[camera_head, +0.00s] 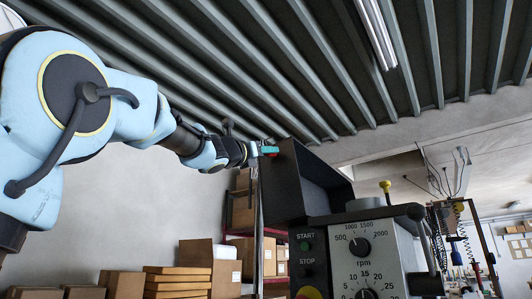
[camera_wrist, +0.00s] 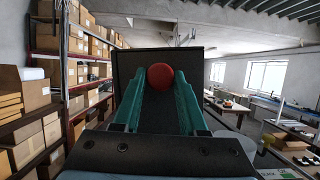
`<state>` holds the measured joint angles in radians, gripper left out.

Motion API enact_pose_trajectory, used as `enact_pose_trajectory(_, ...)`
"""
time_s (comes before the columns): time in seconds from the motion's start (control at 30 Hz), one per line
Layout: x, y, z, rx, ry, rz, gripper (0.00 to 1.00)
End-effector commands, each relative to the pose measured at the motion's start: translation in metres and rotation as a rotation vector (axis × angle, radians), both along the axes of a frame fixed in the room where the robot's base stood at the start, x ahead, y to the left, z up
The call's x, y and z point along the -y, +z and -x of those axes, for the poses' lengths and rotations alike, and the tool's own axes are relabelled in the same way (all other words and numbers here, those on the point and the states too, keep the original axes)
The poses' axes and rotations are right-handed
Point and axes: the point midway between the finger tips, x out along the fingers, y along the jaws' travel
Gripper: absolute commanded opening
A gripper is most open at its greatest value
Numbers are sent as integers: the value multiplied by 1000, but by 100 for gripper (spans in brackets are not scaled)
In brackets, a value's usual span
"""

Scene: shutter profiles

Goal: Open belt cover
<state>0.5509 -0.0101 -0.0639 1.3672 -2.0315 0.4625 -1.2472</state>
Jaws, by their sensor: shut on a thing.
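The belt cover (camera_head: 283,190) is a dark box-like lid on the machine, tilted up, with its hollow side facing right in the head view. In the wrist view its dark panel (camera_wrist: 128,62) stands behind the fingers. A red round knob (camera_wrist: 160,76) sits on that panel. My gripper (camera_head: 267,150) reaches in from the left at the cover's upper edge. Its teal fingers (camera_wrist: 160,88) are shut on the red knob, one on each side. The knob is mostly hidden by the fingers in the head view.
The machine's control panel (camera_head: 365,262) has rpm dials, with START and STOP buttons (camera_head: 305,246) to its left. A yellow-topped lever (camera_head: 386,186) rises behind it. Shelves with boxes (camera_head: 243,210) stand behind on the left. The space above the cover is clear up to the ribbed ceiling.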

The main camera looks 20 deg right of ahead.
Motion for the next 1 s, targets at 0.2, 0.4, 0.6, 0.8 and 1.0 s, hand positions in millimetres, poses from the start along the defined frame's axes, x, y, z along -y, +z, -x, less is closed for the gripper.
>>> enact_pose_trajectory(0.2, 0, 0, 0, 0, 1, 0, 0)
enact_pose_trajectory(0.4, 0, 0, -1, 0, 1, 0, 0)
enact_pose_trajectory(0.6, 2, 1, 4, 18, 0, -9, 0)
enact_pose_trajectory(0.8, 19, 13, 35, 163, -7, -86, 0)
enact_pose_trajectory(1.0, 31, 19, 56, 266, -7, -146, 0)
